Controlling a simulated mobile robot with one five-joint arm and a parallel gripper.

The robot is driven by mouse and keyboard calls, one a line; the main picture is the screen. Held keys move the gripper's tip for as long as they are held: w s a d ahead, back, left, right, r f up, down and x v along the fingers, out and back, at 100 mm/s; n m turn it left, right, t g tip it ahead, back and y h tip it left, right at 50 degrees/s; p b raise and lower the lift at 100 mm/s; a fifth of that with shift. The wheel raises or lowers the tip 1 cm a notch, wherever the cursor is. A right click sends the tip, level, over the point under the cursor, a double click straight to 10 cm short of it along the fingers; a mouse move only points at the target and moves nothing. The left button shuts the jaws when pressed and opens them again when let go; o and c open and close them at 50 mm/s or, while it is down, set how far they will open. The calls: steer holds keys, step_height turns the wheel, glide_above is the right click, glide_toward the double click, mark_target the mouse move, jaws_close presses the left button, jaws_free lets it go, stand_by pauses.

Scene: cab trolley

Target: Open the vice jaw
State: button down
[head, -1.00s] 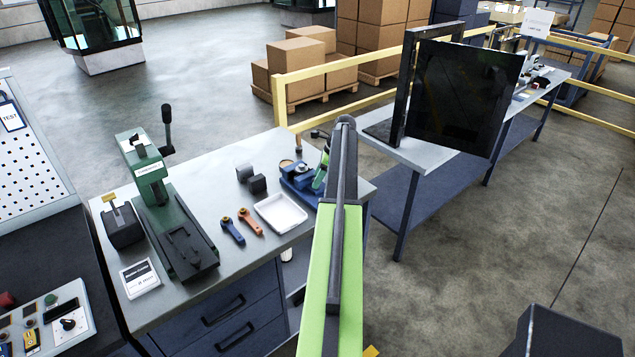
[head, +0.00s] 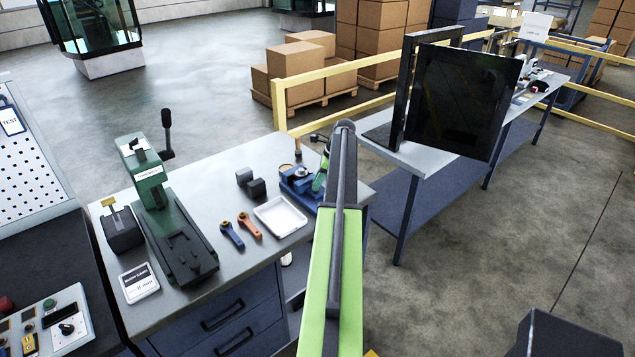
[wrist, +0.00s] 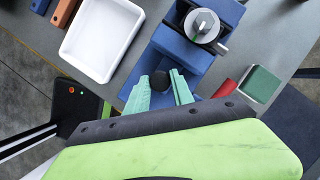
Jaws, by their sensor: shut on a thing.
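The blue vice (head: 299,186) stands at the right end of the grey bench, partly hidden by my arm in the head view. In the wrist view the vice (wrist: 182,52) shows from above, with a round silver part (wrist: 201,25) on top. A dark round knob (wrist: 178,78) is at its near side. My gripper (wrist: 162,90) has its two teal fingers on either side of this knob and is shut on it. In the head view my gripper (head: 320,182) is small and close beside the vice; its fingertips are hard to make out there.
A white tray (head: 280,216) lies left of the vice, with blue (head: 231,236) and orange (head: 249,226) tools beside it. Dark blocks (head: 251,184) lie behind. A green press (head: 166,215) stands further left. A green block (wrist: 262,84) lies right of the vice.

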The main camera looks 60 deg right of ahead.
steer(key=shift+s, duration=0.15)
stand_by(0.6)
steer(key=s, duration=0.1)
steer(key=s+a, duration=0.1)
steer(key=s, duration=0.3)
steer(key=shift+a, duration=0.3)
steer(key=shift+w, duration=0.1)
steer(key=c, duration=1.1)
jaws_free()
